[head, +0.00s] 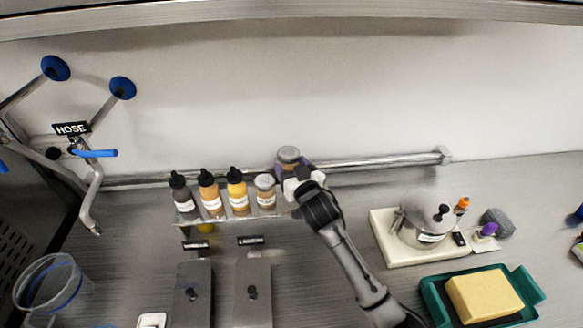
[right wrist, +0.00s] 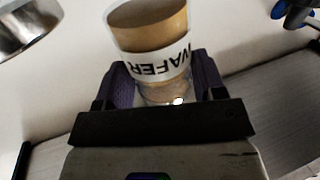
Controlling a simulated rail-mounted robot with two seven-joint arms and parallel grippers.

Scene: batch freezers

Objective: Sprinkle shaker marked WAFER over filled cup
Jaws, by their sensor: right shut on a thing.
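The WAFER shaker (head: 288,157) is a clear jar with tan contents and a grey lid. It looks upright in the head view, at the right end of the bottle row and higher in the picture than its neighbours. In the right wrist view the shaker (right wrist: 150,40) shows its white WAFER label between purple finger pads. My right gripper (head: 292,175) is shut on the shaker. I cannot tell how far it is above the rack. I cannot make out a filled cup. My left gripper is not in view.
A rack (head: 225,220) holds several bottles and another shaker (head: 265,187). Two metal lids (head: 253,300) lie in front. A clear tub (head: 52,285) stands left. A white board (head: 385,235) with a metal pot (head: 428,222) and a green tray (head: 432,300) with a yellow sponge (head: 485,295) stand right.

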